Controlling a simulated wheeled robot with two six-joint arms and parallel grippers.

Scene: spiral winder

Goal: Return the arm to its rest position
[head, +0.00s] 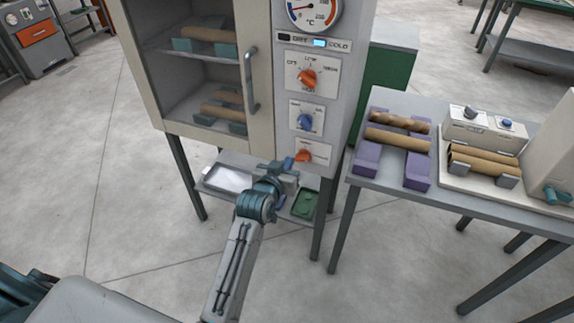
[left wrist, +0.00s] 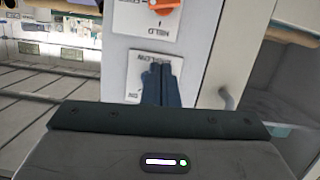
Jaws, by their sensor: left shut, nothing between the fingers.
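My left arm reaches up from the bottom of the head view toward the oven-like cabinet's (head: 262,50) control panel. Its gripper (head: 288,164) is beside the lowest orange knob (head: 303,155), low on the panel. In the left wrist view the gripper's fingers (left wrist: 158,84) are together and empty, in front of a labelled dial plate (left wrist: 133,68) that they partly hide. The panel appears upside down there, with an orange knob (left wrist: 163,5) at the top edge. I cannot tell whether the fingertips touch the panel. My right gripper is not in view.
The cabinet door handle (head: 250,80) sticks out left of the panel. A blue knob (head: 305,122) and an upper orange knob (head: 306,79) sit above the gripper. A low shelf holds a white tray (head: 228,179) and a green tray (head: 305,204). A table (head: 460,204) stands right.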

